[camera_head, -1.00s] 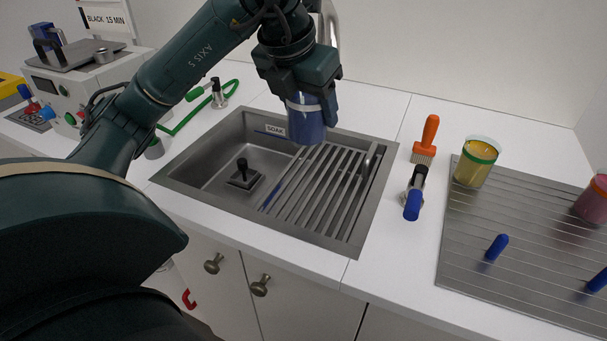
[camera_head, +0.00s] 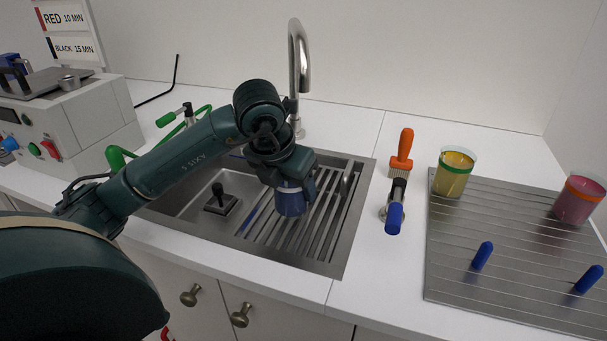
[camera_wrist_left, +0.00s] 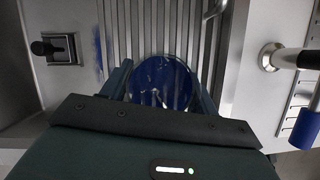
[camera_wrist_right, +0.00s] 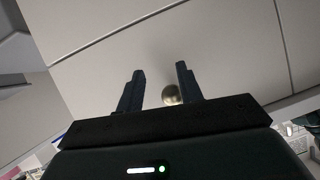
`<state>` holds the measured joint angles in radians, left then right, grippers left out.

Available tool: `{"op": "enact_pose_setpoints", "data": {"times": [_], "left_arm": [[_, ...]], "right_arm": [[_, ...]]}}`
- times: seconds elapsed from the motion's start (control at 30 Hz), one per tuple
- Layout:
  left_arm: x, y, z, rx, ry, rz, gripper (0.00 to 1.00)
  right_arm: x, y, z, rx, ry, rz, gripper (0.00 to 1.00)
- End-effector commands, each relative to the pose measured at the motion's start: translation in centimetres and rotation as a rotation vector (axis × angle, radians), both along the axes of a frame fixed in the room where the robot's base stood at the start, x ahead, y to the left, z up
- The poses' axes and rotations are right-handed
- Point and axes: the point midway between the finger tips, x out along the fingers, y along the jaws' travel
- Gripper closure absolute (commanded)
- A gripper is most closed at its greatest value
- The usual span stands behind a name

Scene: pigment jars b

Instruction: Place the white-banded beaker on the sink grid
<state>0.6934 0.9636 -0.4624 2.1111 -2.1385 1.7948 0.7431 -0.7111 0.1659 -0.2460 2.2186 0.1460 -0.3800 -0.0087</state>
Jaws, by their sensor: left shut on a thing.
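The beaker (camera_head: 291,201) with blue contents is in my left gripper (camera_head: 293,184), over the slatted sink grid (camera_head: 318,230) in the right part of the steel sink. Its white band shows only faintly at the jaws. In the left wrist view the beaker (camera_wrist_left: 163,84) sits between the two fingers, with the grid bars (camera_wrist_left: 150,30) beyond it. I cannot tell whether its base touches the bars. My right gripper (camera_wrist_right: 160,82) shows only in the right wrist view, open and empty, facing the cabinet front.
A black-handled plug (camera_head: 221,200) is in the left basin. The tap (camera_head: 298,70) rises behind the sink. Right of the sink are an orange brush (camera_head: 402,154), a blue-handled valve (camera_head: 395,217) and a drainboard (camera_head: 450,270) with yellow (camera_head: 453,176) and red (camera_head: 578,201) beakers.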

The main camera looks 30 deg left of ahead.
Motion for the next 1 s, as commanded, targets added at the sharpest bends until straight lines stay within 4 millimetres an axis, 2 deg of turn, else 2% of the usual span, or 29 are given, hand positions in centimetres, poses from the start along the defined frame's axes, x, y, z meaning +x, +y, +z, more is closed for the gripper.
{"op": "enact_pose_setpoints", "data": {"times": [0.17,0.4,0.5,0.9,0.93,1.0], "left_arm": [[1.4,0.1,0.1,-0.001,-0.002,0.001,0.65],[4.9,0.2,0.2,-0.003,0.001,0.001,0.65],[4.7,0.3,-1.0,0.0,0.003,0.0,0.65],[4.7,0.3,-1.6,0.0,0.0,0.0,0.65],[4.7,0.3,-1.6,0.0,0.0,0.0,0.39],[4.7,0.3,-1.5,0.0,0.001,0.0,0.33]], "right_arm": [[0.1,0.1,-0.7,-0.006,0.021,0.004,0.64],[0.6,0.2,0.0,-0.009,0.013,0.008,0.64],[0.6,0.2,0.0,-0.011,0.013,0.009,0.64],[0.4,0.3,-0.7,-0.012,0.018,0.009,0.64],[0.4,0.3,-0.6,-0.012,0.017,0.009,0.64],[0.3,0.3,-0.5,-0.011,0.019,0.009,0.64]]}}
